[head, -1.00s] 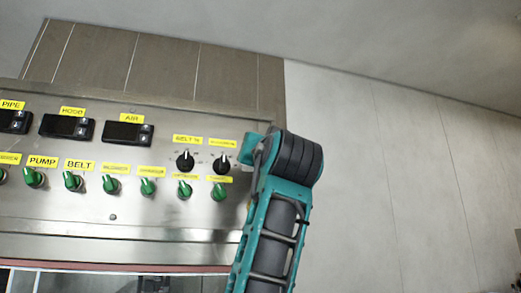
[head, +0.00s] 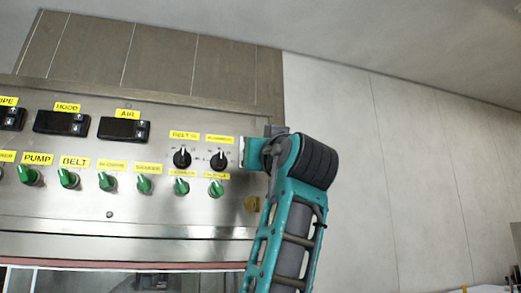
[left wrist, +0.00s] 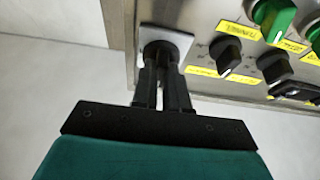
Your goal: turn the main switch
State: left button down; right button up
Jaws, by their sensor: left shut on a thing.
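The main switch (left wrist: 157,52) shows in the left wrist view as a dark knob on a pale square plate, near the edge of the steel panel. My left gripper (left wrist: 160,88) has its black fingers closed together on this knob; the fingers cover much of it. In the head view the pale plate (head: 242,153) shows only as a sliver at the panel's right edge. My teal wrist and dark round joint hide the knob and the fingertips there. My right gripper is in neither view.
The steel control panel (head: 130,212) carries green selector switches (head: 67,178), two black dials (head: 182,158) with yellow labels, and black displays (head: 123,129). The dials sit close beside the gripper. The pale wall (head: 400,170) at right is bare.

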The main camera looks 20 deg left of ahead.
pick_arm(q)
jog(key=c, duration=1.1)
grip_release()
jog(key=shift+c, duration=0.2)
jog(key=b+v, duration=0.3)
jog(key=v, duration=1)
jog(key=shift+b, duration=0.3)
jog(key=shift+w, duration=0.1)
